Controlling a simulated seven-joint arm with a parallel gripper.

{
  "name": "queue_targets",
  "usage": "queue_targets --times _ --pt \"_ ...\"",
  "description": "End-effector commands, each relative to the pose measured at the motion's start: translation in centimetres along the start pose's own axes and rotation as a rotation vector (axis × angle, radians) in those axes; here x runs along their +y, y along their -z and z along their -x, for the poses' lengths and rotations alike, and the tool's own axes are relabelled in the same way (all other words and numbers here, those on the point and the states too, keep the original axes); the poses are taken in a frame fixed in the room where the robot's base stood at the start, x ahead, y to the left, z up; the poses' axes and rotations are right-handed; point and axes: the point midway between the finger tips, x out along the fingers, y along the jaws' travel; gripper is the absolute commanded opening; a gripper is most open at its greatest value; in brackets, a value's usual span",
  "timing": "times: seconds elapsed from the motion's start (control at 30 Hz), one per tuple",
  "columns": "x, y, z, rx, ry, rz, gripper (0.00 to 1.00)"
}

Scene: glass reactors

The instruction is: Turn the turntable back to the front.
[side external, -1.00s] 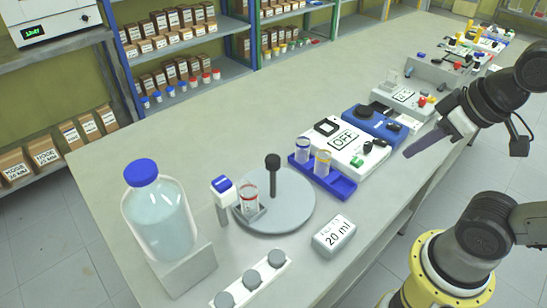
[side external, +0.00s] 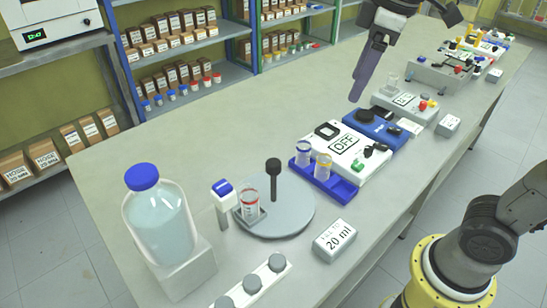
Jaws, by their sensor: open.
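The turntable (side external: 290,212) is a round grey disc on the bench with a dark upright knob (side external: 273,168) near its back edge. A glass beaker with red markings (side external: 250,206) sits in a square holder at the disc's left edge. A dispenser with a blue and white head (side external: 223,198) stands just left of the beaker. My gripper (side external: 356,98) is up and to the right of the turntable, above the bench and apart from everything. Its purple-grey fingers point down. They overlap in this view, and nothing shows between them.
A large blue-capped bottle (side external: 157,222) stands left of the turntable. A blue rack with two beakers (side external: 327,184) and a white device reading OFF (side external: 340,150) stand to the right. A 20 ml block (side external: 334,240) and a strip of grey knobs (side external: 252,284) lie in front. The bench behind is clear.

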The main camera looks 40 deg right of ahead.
Motion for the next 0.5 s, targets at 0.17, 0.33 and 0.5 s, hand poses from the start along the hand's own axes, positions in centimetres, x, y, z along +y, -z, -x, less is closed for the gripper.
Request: queue_targets --times 0.17,0.33,0.5 --pt "-0.2 6.6 -2.3 -0.088 0.055 0.132 0.72" --pt "-1.4 11.0 -5.6 -0.149 0.091 0.202 0.72" --pt "-2.6 12.5 -8.5 -0.200 0.114 0.236 0.72"
